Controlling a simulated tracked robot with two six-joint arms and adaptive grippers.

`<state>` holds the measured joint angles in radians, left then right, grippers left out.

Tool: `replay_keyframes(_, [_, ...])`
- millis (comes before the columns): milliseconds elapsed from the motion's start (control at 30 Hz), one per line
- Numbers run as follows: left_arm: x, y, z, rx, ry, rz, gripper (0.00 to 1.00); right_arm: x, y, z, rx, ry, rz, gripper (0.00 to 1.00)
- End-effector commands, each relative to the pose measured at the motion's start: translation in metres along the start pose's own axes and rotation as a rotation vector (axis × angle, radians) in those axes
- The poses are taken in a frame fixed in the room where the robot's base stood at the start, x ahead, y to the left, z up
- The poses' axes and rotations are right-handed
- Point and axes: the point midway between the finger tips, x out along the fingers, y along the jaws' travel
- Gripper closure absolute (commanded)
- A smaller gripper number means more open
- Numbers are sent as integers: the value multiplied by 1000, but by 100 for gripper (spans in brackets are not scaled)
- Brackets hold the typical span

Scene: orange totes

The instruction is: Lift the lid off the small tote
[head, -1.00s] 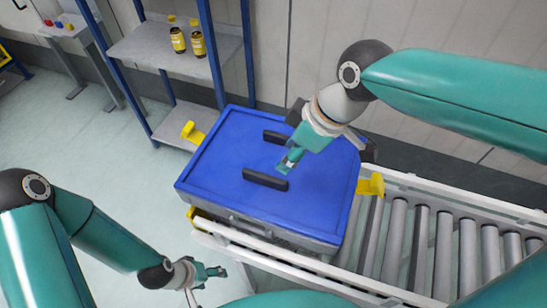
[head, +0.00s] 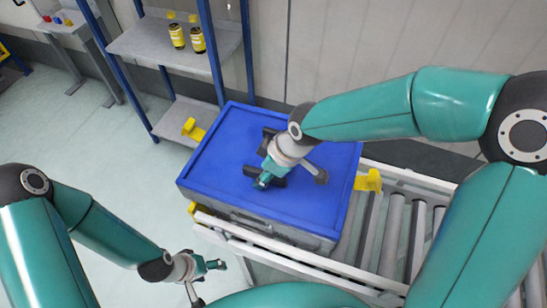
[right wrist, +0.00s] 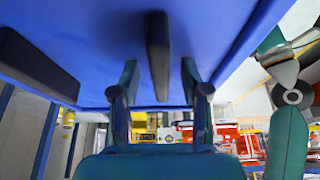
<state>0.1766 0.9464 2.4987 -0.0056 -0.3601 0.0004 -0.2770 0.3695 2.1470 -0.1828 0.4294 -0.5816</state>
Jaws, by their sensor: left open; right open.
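The small tote (head: 285,236) is grey and sits on the conveyor with a blue lid (head: 222,165) on top. The lid has two black bar handles; the near handle (head: 277,179) is partly hidden by my right gripper (head: 265,181). In the right wrist view, one black handle (right wrist: 158,50) shows in line between the two open fingers of my right gripper (right wrist: 160,75), with another handle (right wrist: 38,62) at left. I cannot tell how deep the bar sits between them. My left gripper (head: 217,265) is open and empty, low and left of the tote.
A roller conveyor (head: 393,235) runs right from the tote, with yellow stops (head: 369,181) beside it. A blue-framed shelf (head: 165,45) holding yellow-and-black bottles (head: 187,38) stands behind left. Floor at left is clear.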

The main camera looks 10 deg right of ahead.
Motion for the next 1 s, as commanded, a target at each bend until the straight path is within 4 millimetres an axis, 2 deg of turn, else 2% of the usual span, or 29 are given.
replay_keyframes(467, [1, 0, 0, 0, -1, 0, 33, 4, 0, 1, 1, -1, 0, 54])
replay_keyframes(733, [1, 0, 0, 0, 0, 0, 33, 4, 0, 2, 1, -2, -1, 99])
replay_keyframes(1000, [1, 0, 0, 0, 0, 0, 33, 4, 0, 2, 1, -3, -2, 100])
